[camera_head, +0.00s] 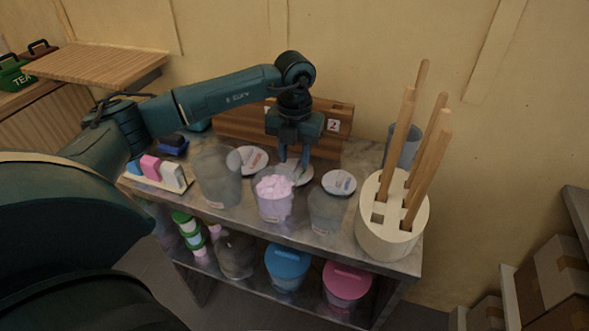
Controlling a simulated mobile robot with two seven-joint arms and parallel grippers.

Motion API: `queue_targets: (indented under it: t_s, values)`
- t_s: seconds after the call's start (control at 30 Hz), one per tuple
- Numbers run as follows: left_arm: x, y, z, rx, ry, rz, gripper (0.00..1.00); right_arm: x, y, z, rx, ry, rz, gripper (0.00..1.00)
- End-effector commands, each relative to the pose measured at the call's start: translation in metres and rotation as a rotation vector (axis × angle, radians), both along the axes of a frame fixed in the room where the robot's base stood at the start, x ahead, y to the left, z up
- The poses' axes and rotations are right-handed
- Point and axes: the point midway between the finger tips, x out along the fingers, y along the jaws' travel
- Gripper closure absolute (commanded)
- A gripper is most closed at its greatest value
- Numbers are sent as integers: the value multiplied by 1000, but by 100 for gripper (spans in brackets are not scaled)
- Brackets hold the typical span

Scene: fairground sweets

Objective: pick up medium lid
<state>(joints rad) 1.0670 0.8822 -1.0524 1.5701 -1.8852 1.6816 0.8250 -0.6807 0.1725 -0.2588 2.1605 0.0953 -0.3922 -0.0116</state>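Three round white lids with labels lie on the grey counter (225,219). The left lid (253,159) is behind the large clear tub (217,176). The middle lid (303,176), likely the medium one, is behind the tub of pink sweets (273,196) and partly hidden by it and my gripper. The right lid (339,182) is behind an empty smaller tub (327,211). My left gripper (293,160) points down over the middle lid with its fingers apart; whether they touch the lid is unclear. My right gripper is out of view.
A cream holder (386,239) with several tall wooden sticks stands at the counter's right end. A wooden board (232,128) stands behind the lids. Coloured blocks (151,167) sit at left. Blue (287,261) and pink (346,281) lidded tubs are on the shelf below.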

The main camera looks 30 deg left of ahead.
Motion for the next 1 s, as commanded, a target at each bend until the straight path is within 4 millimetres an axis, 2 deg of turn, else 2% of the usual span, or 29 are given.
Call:
queue_targets:
  t_s: [0.13, 0.37, 0.8, 1.0]
  values:
    - [0, 0, -14, -1, 1, -1, 65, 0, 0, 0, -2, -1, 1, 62]
    - [0, 0, -16, -1, 0, -1, 65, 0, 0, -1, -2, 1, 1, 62]
    - [0, 0, -16, -1, 0, -1, 99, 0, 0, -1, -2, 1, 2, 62]
    - [0, 0, -16, -1, 0, -1, 100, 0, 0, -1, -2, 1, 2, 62]
